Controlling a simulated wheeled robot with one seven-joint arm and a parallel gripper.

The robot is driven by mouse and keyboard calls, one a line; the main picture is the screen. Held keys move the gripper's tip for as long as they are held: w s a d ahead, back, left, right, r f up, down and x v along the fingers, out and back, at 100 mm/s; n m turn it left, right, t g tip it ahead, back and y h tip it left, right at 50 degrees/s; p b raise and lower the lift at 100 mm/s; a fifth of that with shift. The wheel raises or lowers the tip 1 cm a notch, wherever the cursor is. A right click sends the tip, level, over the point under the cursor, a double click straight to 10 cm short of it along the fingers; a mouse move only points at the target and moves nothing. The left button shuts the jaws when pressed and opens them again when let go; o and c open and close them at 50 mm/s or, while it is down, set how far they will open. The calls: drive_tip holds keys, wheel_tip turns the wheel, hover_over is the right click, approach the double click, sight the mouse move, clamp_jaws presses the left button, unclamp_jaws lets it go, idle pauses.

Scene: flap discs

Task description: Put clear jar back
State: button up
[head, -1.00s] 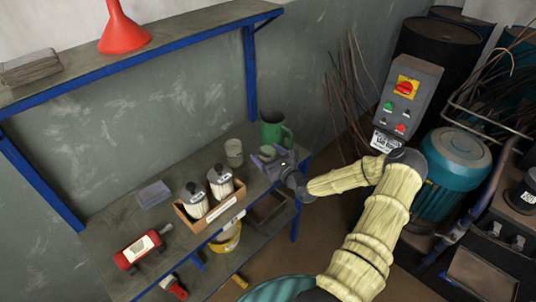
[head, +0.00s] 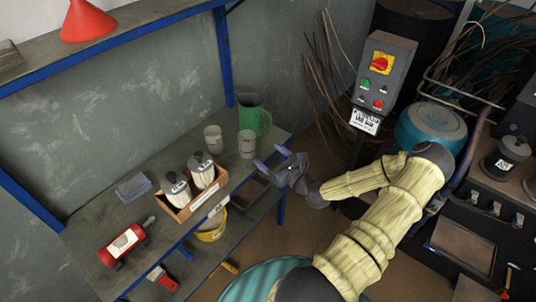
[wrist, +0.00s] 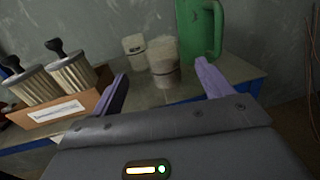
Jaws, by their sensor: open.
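Two clear jars stand upright on the workbench near its right end. The nearer jar (head: 246,144) also shows in the wrist view (wrist: 163,64), ahead of my gripper and in line with the gap between the fingers. The other jar (head: 213,139) stands to its left and farther back, and it too shows in the wrist view (wrist: 134,48). My gripper (head: 271,159) is open and empty at the bench's front right edge, with its purple fingers pointing at the nearer jar and apart from it. In the wrist view both fingers (wrist: 162,78) are spread.
A green jug (head: 252,114) stands just behind the nearer jar. A cardboard box (head: 199,204) with two brush-like filters is to the left. A grey-blue box (head: 133,187) and a red tool (head: 122,243) lie farther left. A lower shelf holds a yellow bucket (head: 211,230).

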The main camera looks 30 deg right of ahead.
idle(0.4)
drive_tip(key=s+a+f+n+g, duration=0.3)
drive_tip(key=a+n+g, duration=0.75)
drive_tip(key=n, duration=0.75)
drive_tip(key=s+a+r+n+g+h, duration=0.1)
drive_tip(key=s+a+r+n+g, duration=0.1)
drive_tip(key=s+a+r+n, duration=0.2)
drive_tip(key=s+a+r+n+g+h, duration=0.2)
drive_tip(key=s+a+r+n, duration=0.3)
drive_tip(key=s+r+n, duration=0.3)
wheel_tip(320, 180, up, 4)
drive_tip(key=n, duration=0.3)
drive_tip(key=shift+s+a+f+n, duration=0.15)
drive_tip(key=shift+a+f+n, duration=0.1)
drive_tip(key=shift+n, duration=0.15)
drive_tip(key=shift+r+g, duration=0.15)
drive_tip(key=shift+g, duration=0.1)
drive_tip(key=w+p+v, duration=0.2)
drive_tip(key=p+v, duration=0.8)
drive_tip(key=p, duration=0.1)
drive_tip(key=shift+a+r, duration=0.15)
drive_tip(key=shift+r, duration=0.5)
